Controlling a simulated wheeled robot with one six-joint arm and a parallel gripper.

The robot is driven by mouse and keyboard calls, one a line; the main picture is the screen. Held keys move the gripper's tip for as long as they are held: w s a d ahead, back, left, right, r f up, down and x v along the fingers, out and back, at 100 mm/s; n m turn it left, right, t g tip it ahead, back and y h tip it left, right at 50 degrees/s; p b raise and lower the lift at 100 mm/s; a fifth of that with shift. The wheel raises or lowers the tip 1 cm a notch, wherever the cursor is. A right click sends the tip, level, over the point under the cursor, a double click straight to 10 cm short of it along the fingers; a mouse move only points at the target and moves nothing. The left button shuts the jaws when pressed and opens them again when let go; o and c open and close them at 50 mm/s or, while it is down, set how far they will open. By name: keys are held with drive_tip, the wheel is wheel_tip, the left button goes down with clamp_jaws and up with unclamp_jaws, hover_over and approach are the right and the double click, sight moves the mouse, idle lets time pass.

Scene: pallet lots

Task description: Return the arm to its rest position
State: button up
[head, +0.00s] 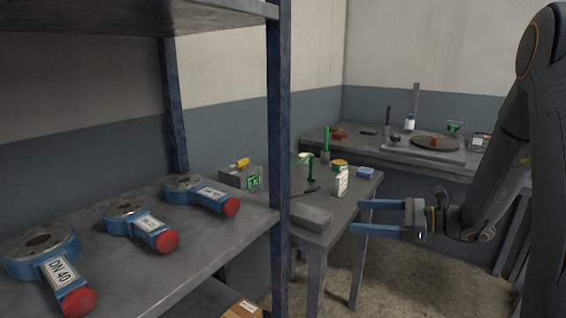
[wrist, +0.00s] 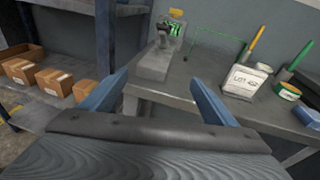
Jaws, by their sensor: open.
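My arm (head: 505,150) reaches in from the right of the head view. My gripper (head: 365,217) points left, with its two blue fingers apart and nothing between them. It is in the air in front of the small grey table (head: 312,215). In the wrist view my gripper (wrist: 158,95) also shows open and empty, its fingers spread towards the table's edge.
A shelf rack (head: 240,240) at left holds blue valve-like parts with red ends (head: 165,241). Cardboard boxes (wrist: 55,82) sit on a low shelf. The table carries a white labelled container (wrist: 246,80) and several small items. A bench (head: 395,150) stands behind.

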drive_tip(key=s+a+n+g+h+p, duration=0.2)
drive_tip(key=s+a+n+g, duration=0.2)
drive_tip(key=s, duration=0.3)
drive_tip(key=s+a+n+g+h+p, duration=0.1)
drive_tip(key=s+a+n+g+h, duration=0.2)
drive_tip(key=s, duration=0.5)
drive_tip(key=s+d+r+n+h+p, duration=0.1)
drive_tip(key=s+d+n+h+p, duration=0.1)
drive_tip(key=s+n+h, duration=0.2)
drive_tip(key=s+d+r+n+h+p, duration=0.1)
drive_tip(key=s+d+n+h+p, duration=0.1)
drive_tip(key=s+n+h, duration=0.3)
drive_tip(key=s+n+p, duration=0.1)
drive_tip(key=s+n, duration=0.3)
drive_tip(key=n, duration=0.2)
drive_tip(key=shift+d+r+h, duration=0.2)
drive_tip(key=shift+r+h, duration=0.1)
drive_tip(key=shift+r, duration=0.05)
